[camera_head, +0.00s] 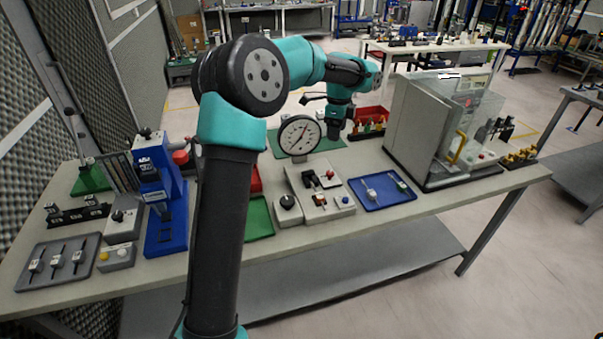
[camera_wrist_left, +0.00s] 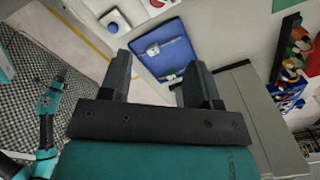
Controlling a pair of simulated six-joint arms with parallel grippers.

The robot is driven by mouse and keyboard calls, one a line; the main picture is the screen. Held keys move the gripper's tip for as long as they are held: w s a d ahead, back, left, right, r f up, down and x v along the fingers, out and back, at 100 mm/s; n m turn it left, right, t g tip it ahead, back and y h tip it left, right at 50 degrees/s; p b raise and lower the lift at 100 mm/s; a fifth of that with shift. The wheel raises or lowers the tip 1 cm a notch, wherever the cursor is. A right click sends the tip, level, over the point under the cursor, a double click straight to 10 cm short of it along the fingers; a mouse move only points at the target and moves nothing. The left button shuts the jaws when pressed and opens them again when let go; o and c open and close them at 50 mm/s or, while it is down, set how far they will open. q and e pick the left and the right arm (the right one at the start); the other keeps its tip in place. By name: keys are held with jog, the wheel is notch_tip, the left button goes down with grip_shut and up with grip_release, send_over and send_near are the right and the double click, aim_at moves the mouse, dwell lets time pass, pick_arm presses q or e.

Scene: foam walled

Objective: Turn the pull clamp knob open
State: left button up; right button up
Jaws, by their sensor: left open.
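A grey tester fixture (camera_head: 313,197) stands mid-table with a round white dial gauge (camera_head: 299,135) above its back. A black round knob (camera_head: 287,202) sits at its front left, and a red and black clamp part (camera_head: 327,177) is on top. I cannot tell how far the knob is turned. My left gripper (camera_head: 334,135) is behind and above the fixture, beside the gauge, apart from the knob. In the left wrist view its jaws (camera_wrist_left: 155,85) are open and empty, over a blue tray (camera_wrist_left: 165,50). The knob is not clear there. My right gripper is not in view.
The blue tray with small parts (camera_head: 366,204) lies right of the fixture. A clear-fronted grey machine (camera_head: 408,130) stands at the right. A blue press (camera_head: 165,215) and a grey tray (camera_head: 40,277) are at the left. My left arm crosses above the table.

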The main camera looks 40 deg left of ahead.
aim_at(330, 172)
pick_arm(q)
jog(key=shift+s+a, duration=0.25)
jog(key=shift+a, duration=0.2)
notch_tip(330, 172, down, 17)
jog(key=shift+f, duration=0.2)
dwell(0.5)
jog(key=c, duration=0.9)
jog(key=shift+c, duration=0.2)
